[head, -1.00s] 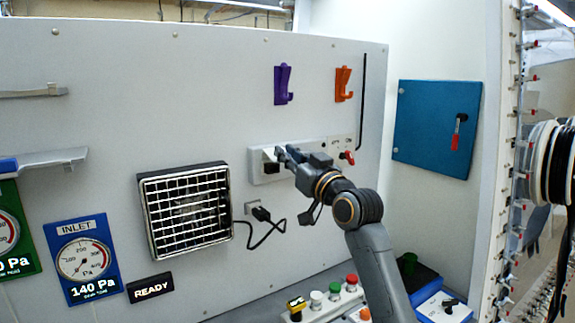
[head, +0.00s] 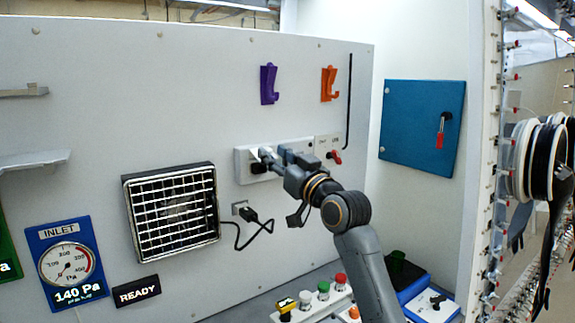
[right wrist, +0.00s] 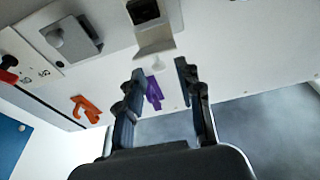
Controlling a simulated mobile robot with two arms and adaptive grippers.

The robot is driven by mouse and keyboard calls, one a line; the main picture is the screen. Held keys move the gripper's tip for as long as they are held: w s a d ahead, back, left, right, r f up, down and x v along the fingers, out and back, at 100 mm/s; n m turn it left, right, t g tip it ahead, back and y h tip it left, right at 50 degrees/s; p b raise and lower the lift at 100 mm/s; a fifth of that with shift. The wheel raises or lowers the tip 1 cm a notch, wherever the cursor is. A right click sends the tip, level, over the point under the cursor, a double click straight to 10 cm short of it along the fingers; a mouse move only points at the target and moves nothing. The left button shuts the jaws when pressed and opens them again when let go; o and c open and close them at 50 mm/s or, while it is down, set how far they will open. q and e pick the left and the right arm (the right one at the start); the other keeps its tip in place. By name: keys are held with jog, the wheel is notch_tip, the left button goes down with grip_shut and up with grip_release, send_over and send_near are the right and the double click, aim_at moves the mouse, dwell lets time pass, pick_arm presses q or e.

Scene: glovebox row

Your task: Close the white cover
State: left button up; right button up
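The white cover (right wrist: 155,46) is a small flap in the right wrist view. It stands open at the edge of a dark square socket (right wrist: 147,12) and sticks out from the panel. In the head view the cover (head: 254,153) is a small pale piece beside my fingertips, partly hidden. My right gripper (head: 267,155) is at the white socket strip on the wall. In the right wrist view its two fingers (right wrist: 160,67) are apart with nothing between them, close to the cover's free edge. I cannot tell whether they touch. My left gripper is not in view.
A purple hook (head: 269,84) and an orange hook (head: 329,84) are above the strip. A red switch (head: 335,156) sits at its right. A fan grille (head: 170,211) and a plugged cable (head: 248,217) are lower left. A button box (head: 325,296) stands below.

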jog(key=v, duration=1.1)
jog(key=shift+s+d, duration=0.2)
jog(key=shift+f, duration=0.1)
jog(key=r+g+p, duration=0.1)
jog(key=r+p, duration=0.1)
jog(key=a+r+g+p, duration=0.1)
jog(key=r+p, duration=0.1)
jog(key=r, duration=0.1)
jog(key=a+r+n+g+p, duration=0.1)
jog(key=r+p, duration=0.1)
jog(key=p, duration=0.1)
jog(key=shift+w+a+r+g+h, duration=0.1)
jog(key=shift+w+r+g+h, duration=0.1)
jog(key=shift+g+h, duration=0.1)
jog(key=w+a+g+h+p, duration=0.1)
jog(key=w+p, duration=0.2)
jog(key=w+a+f+h+p, duration=0.1)
jog(key=w+p, duration=0.2)
jog(key=w+a+f+m+g+h+p, duration=0.1)
jog(key=w+p, duration=0.2)
jog(key=shift+w+a+f+g, duration=0.25)
jog(key=shift+a+g, duration=0.05)
jog(key=shift+w+a+f+p, duration=0.25)
jog(key=shift+w+f+p, duration=0.05)
jog(key=shift+w, duration=0.1)
